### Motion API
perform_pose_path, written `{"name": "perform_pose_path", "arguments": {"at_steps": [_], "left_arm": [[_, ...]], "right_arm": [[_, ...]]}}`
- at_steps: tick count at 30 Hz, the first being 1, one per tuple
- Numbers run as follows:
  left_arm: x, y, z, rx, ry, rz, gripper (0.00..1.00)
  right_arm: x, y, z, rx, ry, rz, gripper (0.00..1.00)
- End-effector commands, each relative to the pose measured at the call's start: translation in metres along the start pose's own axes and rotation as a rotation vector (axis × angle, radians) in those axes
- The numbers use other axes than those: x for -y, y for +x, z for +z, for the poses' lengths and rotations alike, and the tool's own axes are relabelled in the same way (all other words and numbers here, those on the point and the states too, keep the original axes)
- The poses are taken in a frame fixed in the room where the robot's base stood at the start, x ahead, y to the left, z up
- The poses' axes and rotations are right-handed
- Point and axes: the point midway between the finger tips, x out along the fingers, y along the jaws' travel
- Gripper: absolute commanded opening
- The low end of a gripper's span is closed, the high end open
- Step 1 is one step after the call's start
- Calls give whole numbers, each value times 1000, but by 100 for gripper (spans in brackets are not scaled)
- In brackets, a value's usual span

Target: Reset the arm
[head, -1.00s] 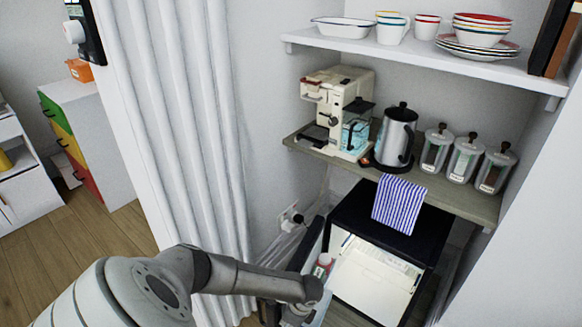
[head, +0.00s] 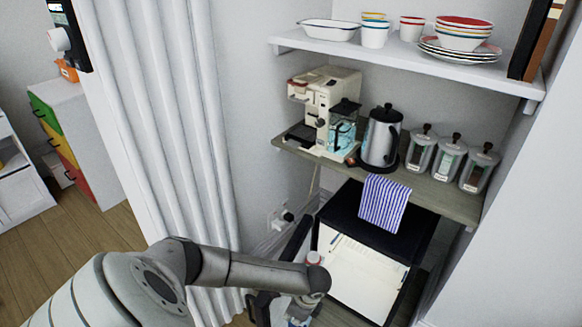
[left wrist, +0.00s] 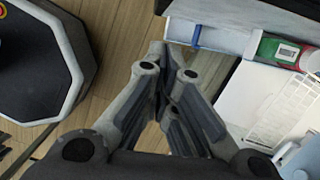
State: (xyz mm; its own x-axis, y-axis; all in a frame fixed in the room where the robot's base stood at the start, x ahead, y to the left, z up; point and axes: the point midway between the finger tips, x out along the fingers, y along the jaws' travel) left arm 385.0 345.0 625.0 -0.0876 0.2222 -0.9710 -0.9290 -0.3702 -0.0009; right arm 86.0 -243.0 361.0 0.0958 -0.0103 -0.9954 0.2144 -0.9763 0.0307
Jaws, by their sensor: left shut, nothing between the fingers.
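My left arm comes in from the lower left of the head view, and its gripper (head: 298,318) hangs at the bottom, partly hidden by the wrist, beside the open door of a black mini fridge (head: 400,232). In the left wrist view the left gripper (left wrist: 167,85) is shut and empty, with wooden floor behind it. To its right there is the white door shelf (left wrist: 222,37), holding a green-labelled container (left wrist: 275,50). My right gripper is in neither view.
Above stand a coffee machine (head: 325,100), kettle (head: 381,138) and jars on a wooden shelf (head: 440,197). A white curtain (head: 165,120) hangs left of the alcove. Open floor (head: 90,235) lies at the left.

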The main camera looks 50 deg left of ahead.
Motion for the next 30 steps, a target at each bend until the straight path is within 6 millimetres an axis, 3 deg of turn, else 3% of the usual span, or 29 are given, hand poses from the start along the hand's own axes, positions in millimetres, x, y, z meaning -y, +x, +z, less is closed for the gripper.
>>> {"name": "perform_pose_path", "arguments": {"at_steps": [3,7,17,20,25,28,30], "left_arm": [[1,-16,0,-2,1,-2,0],[0,-25,0,-1,0,-1,0],[1,-23,-4,-12,-16,-4,0],[3,-4,-19,-59,-83,-21,0],[-5,63,-53,-193,-325,-62,0],[-30,113,-61,-250,-485,-71,0],[-60,148,-63,-278,-592,-65,0]], "right_arm": [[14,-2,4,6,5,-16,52],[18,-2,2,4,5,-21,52],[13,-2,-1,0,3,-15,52],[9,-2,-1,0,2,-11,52],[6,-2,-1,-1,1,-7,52],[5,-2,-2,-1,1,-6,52],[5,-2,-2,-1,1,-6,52]]}}
